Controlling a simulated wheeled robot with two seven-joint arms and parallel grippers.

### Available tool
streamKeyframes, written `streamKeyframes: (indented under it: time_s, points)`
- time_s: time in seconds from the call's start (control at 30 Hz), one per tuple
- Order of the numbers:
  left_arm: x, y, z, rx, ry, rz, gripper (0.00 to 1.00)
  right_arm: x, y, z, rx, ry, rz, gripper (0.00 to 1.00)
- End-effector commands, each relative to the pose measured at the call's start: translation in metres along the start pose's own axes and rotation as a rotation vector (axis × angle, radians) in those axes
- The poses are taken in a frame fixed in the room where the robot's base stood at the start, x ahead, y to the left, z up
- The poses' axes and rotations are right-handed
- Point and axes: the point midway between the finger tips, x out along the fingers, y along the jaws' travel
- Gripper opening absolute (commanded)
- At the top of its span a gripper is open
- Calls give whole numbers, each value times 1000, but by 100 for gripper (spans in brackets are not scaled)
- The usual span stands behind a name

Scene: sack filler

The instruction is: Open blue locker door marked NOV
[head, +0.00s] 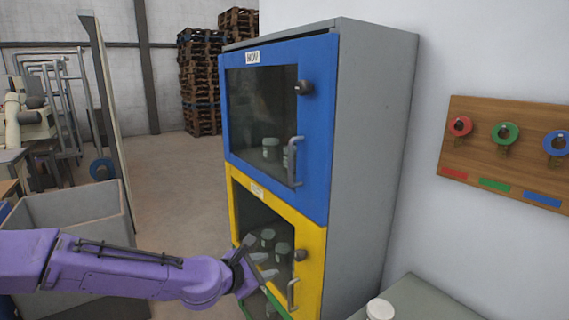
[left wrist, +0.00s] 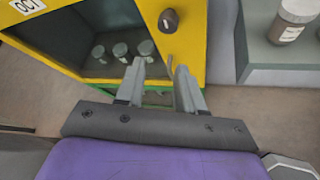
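The blue door (head: 318,150) marked NOV is the top door of a grey locker (head: 372,150) in the head view and looks shut. It has a dark window with jars behind it, a white label (head: 252,57), a dark round knob (head: 303,87) and a grey upright bar handle (head: 293,162). My left gripper (head: 262,258), on the purple arm, is below the blue door, in front of the yellow door (head: 312,262). Its fingers are apart with nothing between them, which also shows in the left wrist view (left wrist: 158,68). My right gripper is not in view.
A wooden board (head: 515,140) on the right wall holds red, green and blue rings (head: 556,143) with keys. A grey bench (head: 412,300) with a white-lidded jar (head: 380,309) stands right of the locker. A grey bin (head: 75,215) stands left. Pallets (head: 202,85) are stacked behind.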

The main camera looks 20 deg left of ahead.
Motion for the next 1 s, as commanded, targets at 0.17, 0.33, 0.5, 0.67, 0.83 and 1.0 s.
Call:
streamKeyframes:
  time_s: [0.17,0.33,0.5,0.67,0.83,1.0]
  points:
    - [-85,105,149,-354,-352,24,37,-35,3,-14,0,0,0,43]
    - [-122,134,189,-470,-482,-3,37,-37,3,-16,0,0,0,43]
    - [-110,133,187,-474,-486,-2,37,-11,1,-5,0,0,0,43]
    - [-93,134,200,-473,-484,-5,37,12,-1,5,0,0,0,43]
    - [-64,142,220,-478,-482,-6,37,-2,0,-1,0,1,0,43]
    - [-41,144,233,-475,-483,-6,37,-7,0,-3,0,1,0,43]
